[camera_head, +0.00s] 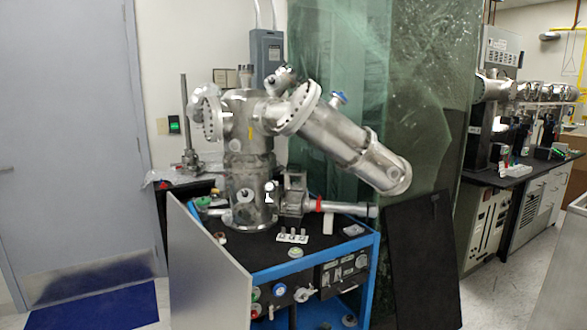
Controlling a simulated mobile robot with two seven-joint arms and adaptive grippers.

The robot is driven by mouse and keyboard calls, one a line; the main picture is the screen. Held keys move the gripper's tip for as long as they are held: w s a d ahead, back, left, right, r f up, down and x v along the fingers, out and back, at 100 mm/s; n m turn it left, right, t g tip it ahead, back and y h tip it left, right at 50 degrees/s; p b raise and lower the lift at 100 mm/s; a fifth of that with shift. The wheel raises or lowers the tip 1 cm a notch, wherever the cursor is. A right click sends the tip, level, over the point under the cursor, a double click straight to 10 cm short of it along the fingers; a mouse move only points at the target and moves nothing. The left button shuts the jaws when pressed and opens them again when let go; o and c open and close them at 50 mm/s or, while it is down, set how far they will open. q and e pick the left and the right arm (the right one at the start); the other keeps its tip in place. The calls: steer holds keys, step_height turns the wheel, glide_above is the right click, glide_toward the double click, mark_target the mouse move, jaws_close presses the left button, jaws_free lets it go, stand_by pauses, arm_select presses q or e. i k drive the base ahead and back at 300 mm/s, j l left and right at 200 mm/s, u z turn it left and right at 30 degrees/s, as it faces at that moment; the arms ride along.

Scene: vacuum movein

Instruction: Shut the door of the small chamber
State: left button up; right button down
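A steel vacuum chamber (248,150) stands upright on a black-topped cart with a blue frame (372,270). A round bolted flange (207,112) sits at its upper left. It looks slightly angled from the body, but I cannot tell whether it is the chamber's door or whether it is open. A wide tube (345,145) with a bolted flange slopes down to the right from the chamber. A thinner horizontal pipe (340,207) leaves its lower right side. Neither of my grippers is in view.
A grey panel (205,265) stands angled outward at the cart's front left. A black panel (422,260) leans at its right. Behind are green-tinted sheets (425,70). A grey door (70,130) and blue mat (90,305) are at left. Floor shows at lower right.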

mark_target(288, 174)
steer(key=i+l+u, duration=0.15)
steer(key=u, duration=0.8)
steer(key=i+l+u, duration=0.15)
steer(key=l+u, duration=0.55)
steer(key=l, duration=0.15)
steer(key=i+l+u, duration=0.15)
steer(key=l, duration=0.35)
steer(key=l+u, duration=0.1)
steer(key=l, duration=0.35)
